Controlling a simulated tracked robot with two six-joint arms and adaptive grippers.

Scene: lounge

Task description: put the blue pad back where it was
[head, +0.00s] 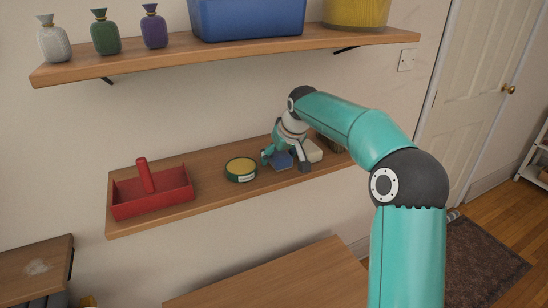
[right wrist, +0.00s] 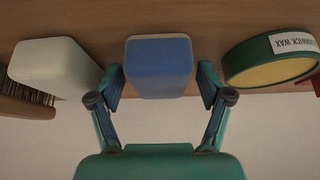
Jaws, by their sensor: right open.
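The blue pad (head: 282,160) lies on the lower wall shelf (head: 207,187), right of the round wax tin. In the right wrist view the blue pad (right wrist: 160,66) sits between the fingers of my right gripper (right wrist: 160,92). The fingers are open, one on each side of the pad, and small gaps seem to show between them and its sides. In the head view my right gripper (head: 284,163) reaches down to the shelf and partly hides the pad. My left gripper is not in view.
A green wax tin (head: 241,170) and a white block (head: 314,150) flank the pad closely. A brush (right wrist: 28,103) lies beyond the block. A red caddy (head: 152,193) stands at the shelf's left. The upper shelf (head: 225,50) holds bottles and bins overhead.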

